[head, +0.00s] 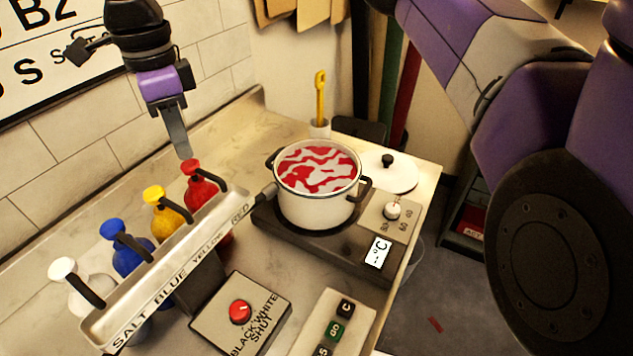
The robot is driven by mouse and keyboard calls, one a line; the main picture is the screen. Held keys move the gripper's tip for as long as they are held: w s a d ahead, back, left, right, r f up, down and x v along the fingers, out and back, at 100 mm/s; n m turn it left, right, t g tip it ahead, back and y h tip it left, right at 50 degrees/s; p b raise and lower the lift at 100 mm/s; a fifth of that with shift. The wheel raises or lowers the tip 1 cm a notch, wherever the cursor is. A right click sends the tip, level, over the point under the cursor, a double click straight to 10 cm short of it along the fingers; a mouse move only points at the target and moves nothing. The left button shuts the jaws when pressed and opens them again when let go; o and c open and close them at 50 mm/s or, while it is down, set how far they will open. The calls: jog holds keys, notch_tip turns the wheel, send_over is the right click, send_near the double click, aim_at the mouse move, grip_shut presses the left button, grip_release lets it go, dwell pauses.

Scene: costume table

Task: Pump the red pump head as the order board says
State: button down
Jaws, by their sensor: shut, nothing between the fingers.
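The red pump head (190,167) tops the red bottle (202,188), the farthest of a row of pump bottles behind a labelled rail (165,278). My gripper (183,154) is shut and empty, pointing down with its tips right at or just above the red pump head. I cannot tell whether they touch it. The order board (35,65) is at the upper left, cut off by the frame. Only parts such as "B2" and "S S" show, partly behind my gripper.
The yellow (154,193), blue (112,229) and white (62,268) pump heads stand nearer in the row. A pot (315,207) with a red and white surface sits on a hot plate (345,243) to the right.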

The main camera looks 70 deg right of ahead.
jog(key=shift+r, duration=0.1)
dwell(0.4)
notch_tip(320, 180, up, 6)
jog(key=p, duration=0.3)
dwell(0.3)
jog(key=shift+s, duration=0.1)
dwell(0.4)
